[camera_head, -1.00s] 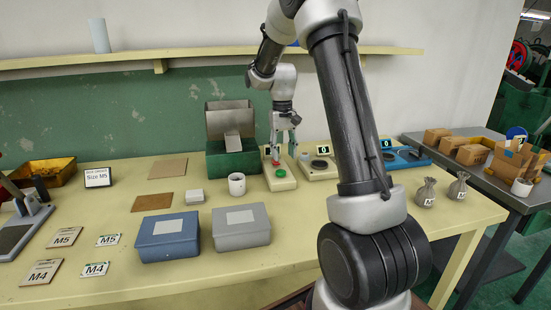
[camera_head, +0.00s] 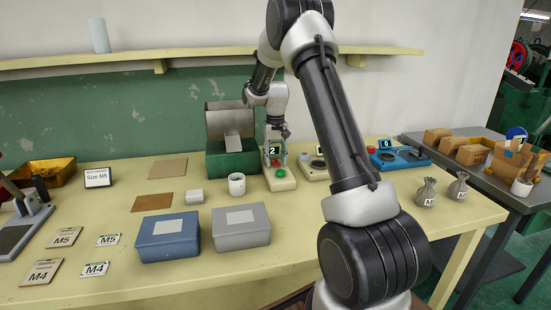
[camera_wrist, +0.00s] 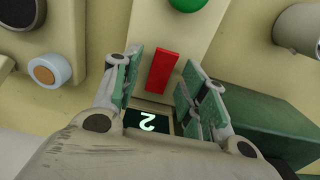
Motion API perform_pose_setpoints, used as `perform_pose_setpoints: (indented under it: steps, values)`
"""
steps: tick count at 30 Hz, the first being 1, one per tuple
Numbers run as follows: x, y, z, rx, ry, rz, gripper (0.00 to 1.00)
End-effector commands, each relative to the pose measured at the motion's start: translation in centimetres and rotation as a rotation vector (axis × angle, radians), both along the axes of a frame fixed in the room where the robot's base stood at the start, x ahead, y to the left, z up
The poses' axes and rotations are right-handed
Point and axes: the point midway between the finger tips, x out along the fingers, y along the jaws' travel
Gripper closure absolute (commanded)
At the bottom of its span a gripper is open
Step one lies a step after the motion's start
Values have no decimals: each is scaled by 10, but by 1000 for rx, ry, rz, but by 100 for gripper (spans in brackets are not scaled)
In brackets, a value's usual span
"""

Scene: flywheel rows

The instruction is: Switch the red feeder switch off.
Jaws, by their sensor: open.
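The red switch (camera_head: 276,163) is a small red piece on the cream feeder control base (camera_head: 283,184), near a round green button (camera_head: 281,173). In the wrist view the red switch (camera_wrist: 162,70) is a red bar lying between the two fingers. My gripper (camera_head: 276,152) is over the back of the base, pointing down; in the wrist view my gripper (camera_wrist: 163,62) is open, with one finger on each side of the switch. I cannot tell whether a finger touches it. A small display (camera_wrist: 147,121) behind the switch reads 2.
The green feeder box (camera_head: 232,163) with its metal hopper stands just left of the base. A white cup (camera_head: 237,184) is front left. Two lidded boxes sit in front.

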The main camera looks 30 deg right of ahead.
Motion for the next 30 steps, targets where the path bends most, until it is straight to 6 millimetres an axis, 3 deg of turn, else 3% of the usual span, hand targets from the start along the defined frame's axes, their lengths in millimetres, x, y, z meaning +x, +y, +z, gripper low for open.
perform_pose_setpoints:
  steps: [5,12,30]
  values:
    - [0,0,0,0,0,0,57]
    - [0,0,0,0,0,0,100]
    - [-3,1,0,-29,-101,0,100]
